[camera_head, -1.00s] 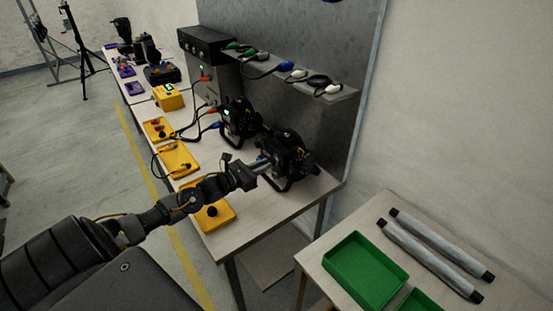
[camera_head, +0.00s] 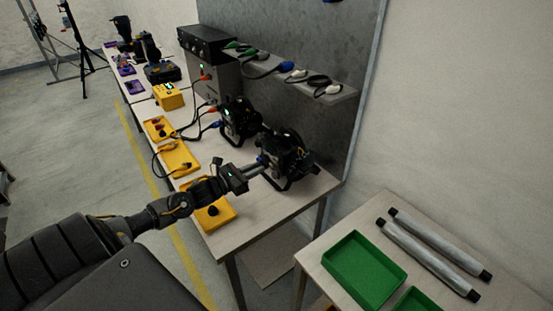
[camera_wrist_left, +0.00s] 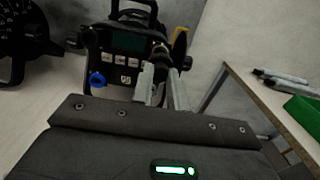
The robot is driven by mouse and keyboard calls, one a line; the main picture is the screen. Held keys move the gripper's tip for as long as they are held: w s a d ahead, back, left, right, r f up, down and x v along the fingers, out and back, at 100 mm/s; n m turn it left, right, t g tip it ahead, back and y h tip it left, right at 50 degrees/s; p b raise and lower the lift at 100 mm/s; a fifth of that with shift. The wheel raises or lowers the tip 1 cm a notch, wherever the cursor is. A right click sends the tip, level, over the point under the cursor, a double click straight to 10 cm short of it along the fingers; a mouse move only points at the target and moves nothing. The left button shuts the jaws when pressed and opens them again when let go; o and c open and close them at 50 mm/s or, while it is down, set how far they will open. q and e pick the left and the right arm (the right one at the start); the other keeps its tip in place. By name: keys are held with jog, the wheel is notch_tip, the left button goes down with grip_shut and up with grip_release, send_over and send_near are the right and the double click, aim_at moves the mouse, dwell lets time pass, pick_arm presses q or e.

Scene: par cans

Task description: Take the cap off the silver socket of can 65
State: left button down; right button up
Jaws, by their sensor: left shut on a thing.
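A black par can (camera_head: 290,150) stands on the near end of the long bench, and I cannot read its number. In the left wrist view the can's rear panel (camera_wrist_left: 128,42) shows a dark display and a blue socket (camera_wrist_left: 97,80) at lower left. My left gripper (camera_head: 258,166) reaches in from the left, its fingers just before the can's rear panel; the fingers also show in the left wrist view (camera_wrist_left: 162,74). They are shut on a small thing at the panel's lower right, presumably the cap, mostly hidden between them. The silver socket is hidden behind the fingers. My right gripper is out of view.
Another par can (camera_head: 238,120) stands farther along the bench. Yellow trays (camera_head: 180,158) line the bench's left edge. A shelf (camera_head: 300,82) with cables hangs behind. A green tray (camera_head: 352,292) and two silver tubes (camera_head: 425,255) lie on the right table.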

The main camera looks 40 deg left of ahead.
pick_arm(q)
jog(key=s+d+r+m+h, duration=0.1)
jog(key=s+d+r, duration=0.3)
jog(key=d, duration=0.8)
jog(key=s+d+r+m+g+h, duration=0.1)
jog(key=s+d+r, duration=0.3)
jog(key=d, duration=0.9)
jog(key=s+h, duration=0.1)
jog(key=s, duration=0.2)
jog(key=shift+r+h+b, duration=0.2)
jog(key=shift+h+b, duration=0.1)
jog(key=shift+b, duration=0.05)
